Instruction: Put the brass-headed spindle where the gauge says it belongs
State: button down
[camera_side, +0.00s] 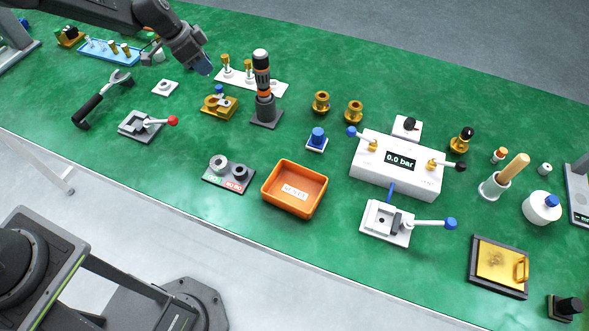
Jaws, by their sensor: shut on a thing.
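My gripper (204,68) is at the upper left, pointing down, with a dark blue shape at its tip. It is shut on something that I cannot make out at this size. Two brass-headed spindles (225,62) (248,67) stand on a white plate (269,87) just right of my gripper. A blue tray (92,54) at the far left holds several small pins with white or brass heads. A gauge block (228,175) with a green part and a red part lies at the front left. Its two grey and black rings stand side by side.
An orange bin (295,188) with a white label sits right of the gauge block. A tall black and orange tool (264,88) stands upright near the spindle plate. A white box (397,165) reads 0.0 bar. Lever clamps (140,125) (388,222) stand on the green table (150,185).

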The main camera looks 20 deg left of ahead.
jog(key=s+d+m+g+h, duration=0.1)
jog(key=s+d+m+g, duration=0.1)
jog(key=s+d+m, duration=0.3)
jog(key=s+d+m+g, duration=0.1)
jog(key=s+d+m, duration=0.15)
jog(key=d, duration=0.35)
jog(key=m+g, duration=0.3)
jog(key=m, duration=0.6)
send_over(299, 199)
jog(key=w+a, duration=0.1)
jog(key=a, duration=0.1)
jog(key=shift+y, duration=0.3)
notch_tip(299, 199, down, 6)
jog(key=shift+w+r, duration=0.1)
jog(key=shift+r, duration=0.1)
jog(key=shift+d+f, duration=0.3)
jog(key=shift+f, duration=1.8)
jog(key=c, duration=0.9)
grip_release()
jog(key=shift+f, duration=0.15)
jog(key=shift+c, duration=0.2)
